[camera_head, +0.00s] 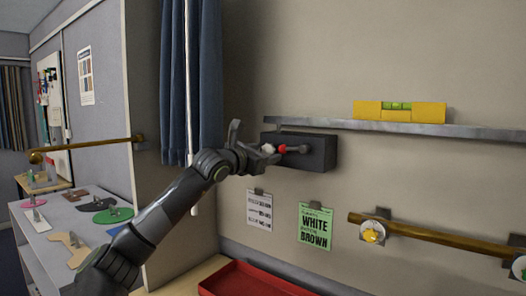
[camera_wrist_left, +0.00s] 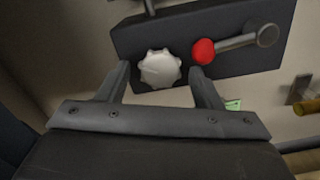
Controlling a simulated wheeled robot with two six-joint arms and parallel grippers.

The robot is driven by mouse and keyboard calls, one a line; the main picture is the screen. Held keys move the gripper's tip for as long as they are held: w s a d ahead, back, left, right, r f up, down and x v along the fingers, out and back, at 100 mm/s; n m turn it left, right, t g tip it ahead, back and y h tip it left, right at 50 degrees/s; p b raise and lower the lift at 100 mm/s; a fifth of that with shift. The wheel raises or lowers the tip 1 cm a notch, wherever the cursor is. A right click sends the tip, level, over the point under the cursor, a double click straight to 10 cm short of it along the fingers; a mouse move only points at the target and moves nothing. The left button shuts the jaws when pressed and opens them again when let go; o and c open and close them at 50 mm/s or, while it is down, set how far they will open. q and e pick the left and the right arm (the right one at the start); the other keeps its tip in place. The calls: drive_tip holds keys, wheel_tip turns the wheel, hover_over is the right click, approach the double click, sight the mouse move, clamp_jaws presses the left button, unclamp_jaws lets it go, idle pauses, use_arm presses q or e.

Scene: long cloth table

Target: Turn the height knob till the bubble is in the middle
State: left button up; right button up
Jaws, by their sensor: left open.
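The height knob looks to be the white scalloped knob (camera_wrist_left: 160,69) on the front of a dark box (camera_wrist_left: 245,25) fixed to the wall. In the head view the box (camera_head: 318,152) sits under the left end of a grey shelf (camera_head: 420,127). A yellow spirit level (camera_head: 368,110) with a green vial (camera_head: 397,105) lies on the shelf; the bubble is too small to place surely. My left gripper (camera_wrist_left: 160,82) is open, its fingers on either side of the knob from the front; I cannot tell whether they touch it. My right gripper is not in view.
A lever with a red ball (camera_wrist_left: 204,51) is on the same box, close to the right finger. A brass rail (camera_head: 440,238) is on the wall at right. A green note (camera_head: 315,227) hangs below the box. A red tray (camera_head: 250,280) is below.

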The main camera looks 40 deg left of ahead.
use_arm(q)
drive_tip(key=c, duration=1)
drive_tip(key=shift+m+b, duration=0.3)
drive_tip(key=shift+m, duration=0.1)
drive_tip(key=shift+f+m, duration=0.1)
drive_tip(key=shift+m, duration=0.2)
drive_tip(key=shift+m+b, duration=0.6)
drive_tip(key=shift+m, duration=0.6)
drive_tip(key=m, duration=0.4)
drive_tip(key=shift+m, duration=0.4)
